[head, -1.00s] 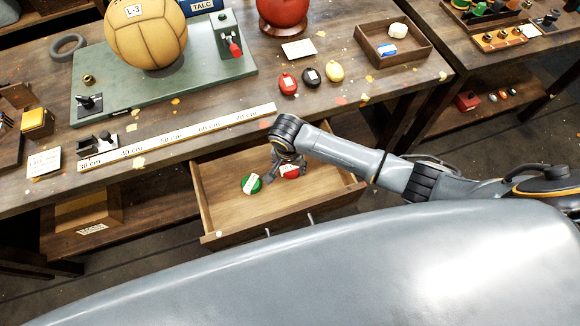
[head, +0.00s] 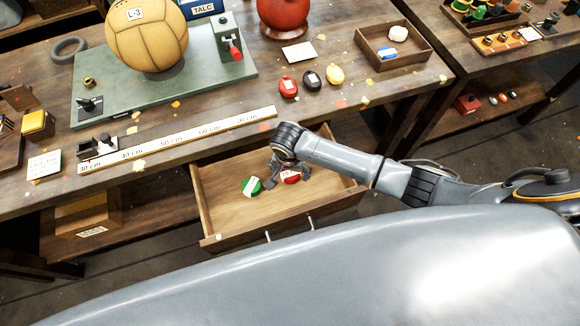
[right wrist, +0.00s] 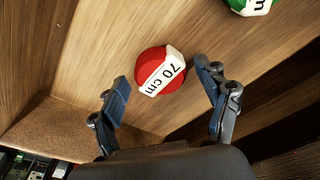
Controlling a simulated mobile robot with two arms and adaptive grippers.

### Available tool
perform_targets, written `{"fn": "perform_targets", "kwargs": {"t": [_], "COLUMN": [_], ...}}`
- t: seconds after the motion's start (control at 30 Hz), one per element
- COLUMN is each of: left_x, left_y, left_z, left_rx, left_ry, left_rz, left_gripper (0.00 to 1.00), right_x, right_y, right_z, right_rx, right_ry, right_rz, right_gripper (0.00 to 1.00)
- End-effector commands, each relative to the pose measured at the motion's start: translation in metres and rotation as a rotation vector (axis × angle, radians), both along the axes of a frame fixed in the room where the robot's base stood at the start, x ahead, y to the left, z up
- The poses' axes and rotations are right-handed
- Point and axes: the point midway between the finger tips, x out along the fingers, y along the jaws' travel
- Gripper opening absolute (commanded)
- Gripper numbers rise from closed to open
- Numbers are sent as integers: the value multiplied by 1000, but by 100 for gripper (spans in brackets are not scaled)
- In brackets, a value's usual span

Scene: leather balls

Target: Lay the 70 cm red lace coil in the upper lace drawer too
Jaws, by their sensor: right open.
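The red lace coil with a white "70 cm" band lies on the floor of the open drawer; it shows in the right wrist view (right wrist: 160,72) and partly in the head view (head: 292,177). A green coil (head: 252,186) with a white band lies to its left in the same drawer (head: 225,208). My right gripper (head: 284,180) reaches down into the drawer at the red coil. In the right wrist view its fingers (right wrist: 165,90) are spread on either side of the red coil, with gaps showing. My left gripper is not in view.
On the bench above, a red, a black and a yellow coil (head: 312,80) stand in a row behind the drawer. A ruler strip (head: 180,138) runs along the bench edge. A wooden tray (head: 420,48) sits at the back right. The drawer's left part is bare.

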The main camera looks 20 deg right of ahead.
Motion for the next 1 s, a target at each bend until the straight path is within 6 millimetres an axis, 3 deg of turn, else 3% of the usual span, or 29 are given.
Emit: {"fn": "perform_targets", "kwargs": {"t": [0.17,0.4,0.6,1.0], "left_x": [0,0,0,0], "left_y": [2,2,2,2], "left_z": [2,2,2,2], "left_rx": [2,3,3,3], "left_ry": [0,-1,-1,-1], "left_rz": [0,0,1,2], "left_gripper": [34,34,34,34], "right_x": [-1,-6,-9,-11], "right_y": [2,6,7,8], "right_z": [24,75,108,121], "right_rx": [3,4,2,1], "right_ry": [-3,-4,-3,-1], "right_rz": [1,1,-1,-1], "right_gripper": [76,76,76,76]}}
